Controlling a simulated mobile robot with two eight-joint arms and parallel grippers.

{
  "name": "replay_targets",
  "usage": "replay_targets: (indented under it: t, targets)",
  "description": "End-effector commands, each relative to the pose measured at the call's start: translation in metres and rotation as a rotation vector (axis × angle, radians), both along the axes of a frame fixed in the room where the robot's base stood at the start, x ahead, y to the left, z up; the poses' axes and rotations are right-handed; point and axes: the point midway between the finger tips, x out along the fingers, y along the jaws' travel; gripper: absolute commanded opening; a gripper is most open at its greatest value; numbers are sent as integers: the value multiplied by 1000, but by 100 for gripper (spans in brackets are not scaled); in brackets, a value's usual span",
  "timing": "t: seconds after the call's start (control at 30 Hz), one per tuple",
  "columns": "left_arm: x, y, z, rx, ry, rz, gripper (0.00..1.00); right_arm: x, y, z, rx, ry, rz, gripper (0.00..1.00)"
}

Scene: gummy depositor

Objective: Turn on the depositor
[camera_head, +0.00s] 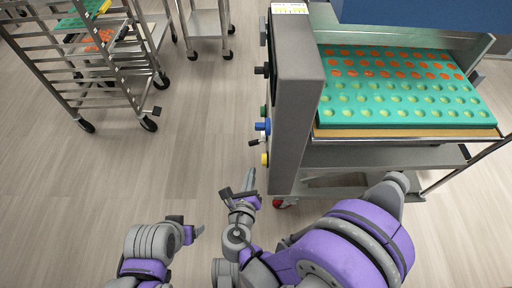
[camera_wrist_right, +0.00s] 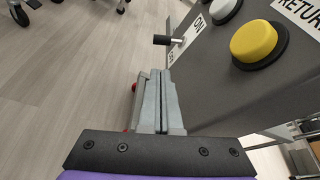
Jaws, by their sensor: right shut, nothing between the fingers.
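The depositor (camera_head: 297,100) is a grey machine at the right of the head view, with controls on its left-facing side panel. In the wrist view a small toggle switch (camera_wrist_right: 167,40) with a black tip sticks out of the panel beside an "ON" label (camera_wrist_right: 199,21). It also shows in the head view (camera_head: 254,142), just above the yellow button (camera_head: 265,159). My right gripper (camera_head: 248,181) is shut and empty, below the panel's controls and apart from the switch. My left gripper (camera_head: 188,228) is low in the head view; its jaws are unclear.
The yellow button (camera_wrist_right: 259,41) and a grey-white button (camera_wrist_right: 223,9) sit near the switch. A teal mould tray (camera_head: 400,113) with orange and green pieces lies in the depositor. A wheeled rack (camera_head: 88,75) stands at upper left. The floor between is clear.

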Motion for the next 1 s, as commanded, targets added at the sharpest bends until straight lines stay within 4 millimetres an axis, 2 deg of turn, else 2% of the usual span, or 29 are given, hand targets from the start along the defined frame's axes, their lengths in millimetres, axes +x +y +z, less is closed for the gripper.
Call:
replay_targets:
  t: [0.23, 0.33, 0.7, 0.83, 1.0]
  targets:
    - [0, 0, 0, 0, 0, 0, 75, 1, 0, 0, 2, 1, -1, 0]
    - [0, 0, -2, 0, 0, 0, 75, 8, -1, -3, 2, 0, -2, 0]
    - [2, 0, -14, 0, 3, 0, 75, 68, -11, -24, 2, 1, -5, 0]
    - [3, 0, -17, 0, 3, 0, 75, 84, -14, -28, 2, 1, -4, 0]
    - [3, 0, -18, 0, 3, 0, 75, 94, -14, -31, 3, 0, -1, 0]
